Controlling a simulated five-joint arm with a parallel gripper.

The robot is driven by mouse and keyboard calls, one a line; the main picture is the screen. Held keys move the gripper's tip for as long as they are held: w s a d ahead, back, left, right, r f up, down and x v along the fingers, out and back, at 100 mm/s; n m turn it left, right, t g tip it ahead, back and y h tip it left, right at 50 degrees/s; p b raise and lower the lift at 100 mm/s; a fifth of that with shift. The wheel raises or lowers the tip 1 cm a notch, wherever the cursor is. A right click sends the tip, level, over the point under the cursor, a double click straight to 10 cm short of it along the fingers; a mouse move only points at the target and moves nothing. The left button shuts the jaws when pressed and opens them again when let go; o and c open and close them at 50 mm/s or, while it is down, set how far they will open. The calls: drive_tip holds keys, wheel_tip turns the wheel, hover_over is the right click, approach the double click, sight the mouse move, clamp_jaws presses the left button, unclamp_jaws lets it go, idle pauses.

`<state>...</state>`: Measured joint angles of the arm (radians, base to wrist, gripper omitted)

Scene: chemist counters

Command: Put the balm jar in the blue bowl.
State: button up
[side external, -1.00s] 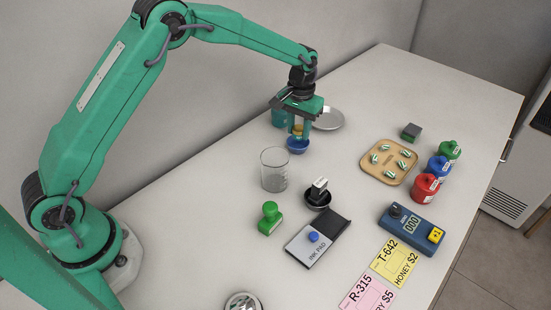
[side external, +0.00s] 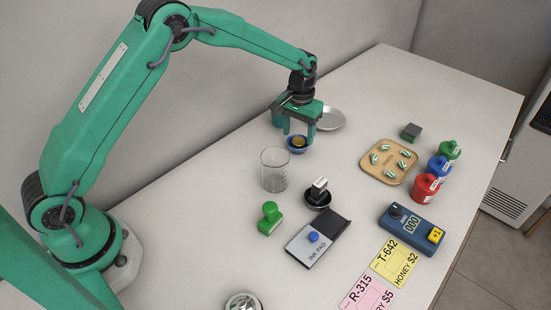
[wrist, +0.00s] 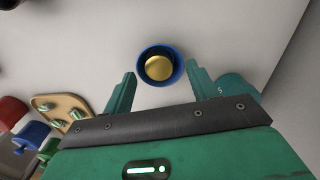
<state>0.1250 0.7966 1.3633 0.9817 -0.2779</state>
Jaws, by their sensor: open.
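The balm jar (wrist: 158,67), with a round gold lid, sits inside the blue bowl (wrist: 178,78) in the wrist view. In the side view the jar (side external: 298,142) also shows inside the bowl (side external: 297,151), under my gripper. My gripper (side external: 299,136) is open and empty just above the bowl. In the wrist view its two fingers (wrist: 156,82) are spread wide on either side of the bowl, apart from the jar. The jar's lower part is hidden by the bowl's wall.
A teal container (wrist: 238,86) stands close beside the bowl. A silver dish (side external: 330,119) lies behind my gripper. A glass beaker (side external: 275,170) stands nearer the front. A wooden tray (side external: 364,169) with several striped pieces lies to the right, with free counter between.

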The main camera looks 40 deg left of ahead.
sight(298, 140)
drive_tip(key=shift+r, duration=0.1)
idle(0.3)
wheel_tip(298, 140, up, 7)
idle(0.6)
idle(0.3)
drive_tip(key=s+a+r+t, duration=0.3)
drive_tip(key=s+a+r, duration=0.1)
drive_tip(key=s+r, duration=1.1)
drive_tip(key=s+a+f+m+t, duration=0.1)
drive_tip(key=s+a+t, duration=0.1)
drive_tip(key=s, duration=1.6)
drive_tip(key=shift+s+a+f+m+t, duration=0.2)
drive_tip(key=shift+a+m+t, duration=0.1)
drive_tip(key=shift+a+m, duration=0.15)
